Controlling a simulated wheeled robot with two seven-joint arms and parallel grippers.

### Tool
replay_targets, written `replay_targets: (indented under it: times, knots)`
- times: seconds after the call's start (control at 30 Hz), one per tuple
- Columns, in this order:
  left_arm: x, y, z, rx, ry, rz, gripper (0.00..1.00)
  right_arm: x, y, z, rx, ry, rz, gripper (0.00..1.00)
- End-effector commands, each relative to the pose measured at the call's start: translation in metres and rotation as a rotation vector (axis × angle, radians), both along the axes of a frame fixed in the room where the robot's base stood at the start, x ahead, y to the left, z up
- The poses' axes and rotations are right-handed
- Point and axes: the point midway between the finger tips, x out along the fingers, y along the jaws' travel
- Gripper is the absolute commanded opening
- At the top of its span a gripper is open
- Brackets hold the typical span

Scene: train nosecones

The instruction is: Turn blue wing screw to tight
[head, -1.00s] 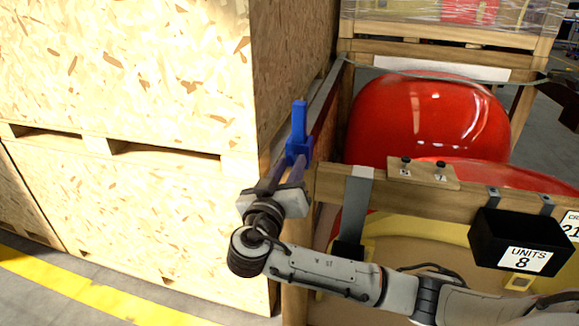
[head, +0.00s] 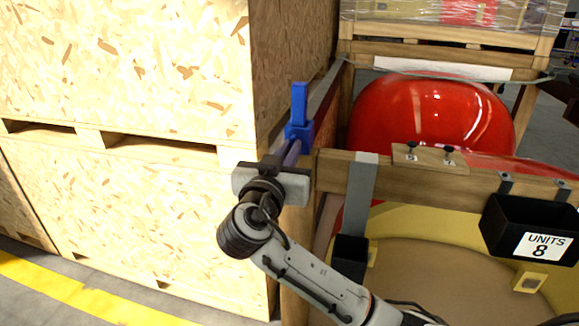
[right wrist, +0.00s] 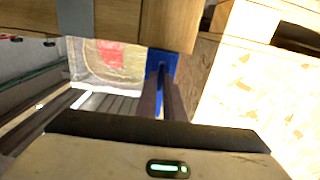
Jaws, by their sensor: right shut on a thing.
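The blue wing screw (head: 299,112) stands at the corner end of the wooden frame, with one blue wing pointing up in the head view. My right gripper (head: 291,150) reaches up to it from below and is shut on its lower part. In the right wrist view the blue screw (right wrist: 160,66) shows between and beyond the narrow fingers of the right gripper (right wrist: 162,95). The fingers hide part of the screw, and its thread is not visible. My left gripper is in neither view.
Large chipboard crates (head: 120,70) stand close on the left. A wooden rail (head: 335,172) with a grey strap runs right from the corner. A black bin marked UNITS 8 (head: 500,222) hangs on it. Red nosecones (head: 430,112) lie behind.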

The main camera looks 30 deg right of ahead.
Motion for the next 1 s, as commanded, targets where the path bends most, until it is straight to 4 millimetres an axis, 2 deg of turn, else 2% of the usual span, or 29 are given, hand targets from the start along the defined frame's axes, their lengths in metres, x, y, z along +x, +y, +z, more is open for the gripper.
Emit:
replay_targets:
  times: [0.07, 0.4, 0.43, 0.53, 0.83, 1.0]
  knots:
    - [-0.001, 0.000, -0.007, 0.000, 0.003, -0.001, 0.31, 0.000, 0.001, -0.003, 0.018, -0.018, 0.001, 0.00]
    - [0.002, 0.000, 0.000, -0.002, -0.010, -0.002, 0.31, 0.000, 0.000, 0.000, 0.026, -0.028, 0.001, 0.00]
    - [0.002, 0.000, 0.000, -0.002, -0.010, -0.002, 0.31, 0.000, 0.000, 0.000, 0.026, -0.028, 0.001, 0.09]
    - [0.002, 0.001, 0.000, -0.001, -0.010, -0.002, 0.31, 0.000, 0.000, 0.000, 0.026, -0.027, 0.000, 0.26]
    - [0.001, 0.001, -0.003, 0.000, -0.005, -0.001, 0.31, -0.001, 0.001, 0.000, 0.025, -0.026, 0.000, 0.27]
    - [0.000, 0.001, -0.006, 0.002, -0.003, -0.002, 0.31, -0.011, 0.013, -0.001, 0.026, -0.025, 0.003, 0.27]
